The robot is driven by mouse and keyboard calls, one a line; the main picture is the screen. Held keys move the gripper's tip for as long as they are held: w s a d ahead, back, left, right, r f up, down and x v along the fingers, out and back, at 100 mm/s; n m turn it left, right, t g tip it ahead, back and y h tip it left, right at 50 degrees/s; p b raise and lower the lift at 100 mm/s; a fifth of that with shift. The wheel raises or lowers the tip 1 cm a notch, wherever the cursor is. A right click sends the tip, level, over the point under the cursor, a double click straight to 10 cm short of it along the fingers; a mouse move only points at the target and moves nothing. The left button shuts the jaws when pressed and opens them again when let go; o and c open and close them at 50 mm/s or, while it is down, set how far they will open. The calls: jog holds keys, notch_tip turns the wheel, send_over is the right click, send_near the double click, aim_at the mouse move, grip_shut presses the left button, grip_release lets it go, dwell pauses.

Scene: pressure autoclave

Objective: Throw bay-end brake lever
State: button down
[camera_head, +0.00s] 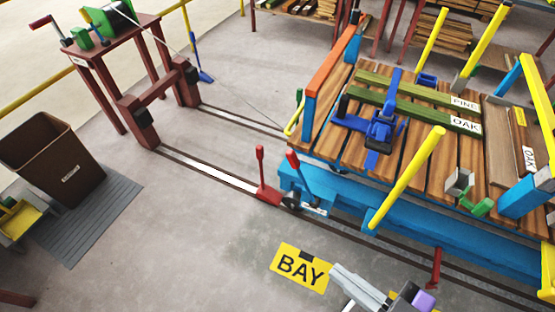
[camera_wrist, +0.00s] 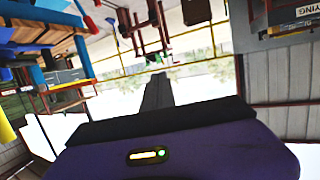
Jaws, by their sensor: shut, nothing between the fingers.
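One red lever (camera_head: 260,165) rises from a red block on the rail. The other lever (camera_head: 293,160) has a red grip and leans beside the cart's blue end. I cannot tell from a label which one is the brake lever. My gripper (camera_head: 343,275) is at the bottom of the head view, beside the yellow BAY sign and apart from both levers. In the wrist view its dark fingers (camera_wrist: 158,92) are together and empty.
The blue cart (camera_head: 420,238) carries planks, a blue clamp and yellow posts. A BAY sign (camera_head: 301,268) lies on the floor. A brown bin (camera_head: 55,155) stands left.

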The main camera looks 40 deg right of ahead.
jog(key=w+a+f+n+g+b, duration=0.1)
jog(key=w+f+n+b, duration=0.15)
jog(key=f, duration=0.75)
jog(key=w+a+f+n+g+b, duration=0.1)
jog(key=f+g+b, duration=0.15)
jog(key=f, duration=0.85)
jog(key=w+d+f+n+g+h+b, duration=0.3)
jog(key=w+f, duration=0.4)
jog(key=f, duration=0.6)
jog(key=w+d+f+n+g+h+b, duration=0.15)
jog(key=w+f+b, duration=0.4)
jog(key=f, duration=0.65)
jog(key=w+d+n+g+h+b, duration=0.1)
jog(key=w+d+h+b, duration=0.25)
jog(key=w, duration=0.45)
jog(key=w+d+h+b, duration=0.3)
jog(key=w+d, duration=0.1)
jog(key=w, duration=0.4)
jog(key=w+d+r+m+g+h+b, duration=0.1)
jog(key=w+r+h, duration=0.3)
jog(key=r, duration=0.4)
jog(key=w+d+r+m+g+h+b, duration=0.1)
jog(key=w+r+h+b, duration=0.3)
jog(key=r, duration=0.4)
jog(key=shift+w+d+r+m+g, duration=0.15)
jog(key=shift+w+r+m+g, duration=0.2)
jog(key=shift+w+g, duration=0.3)
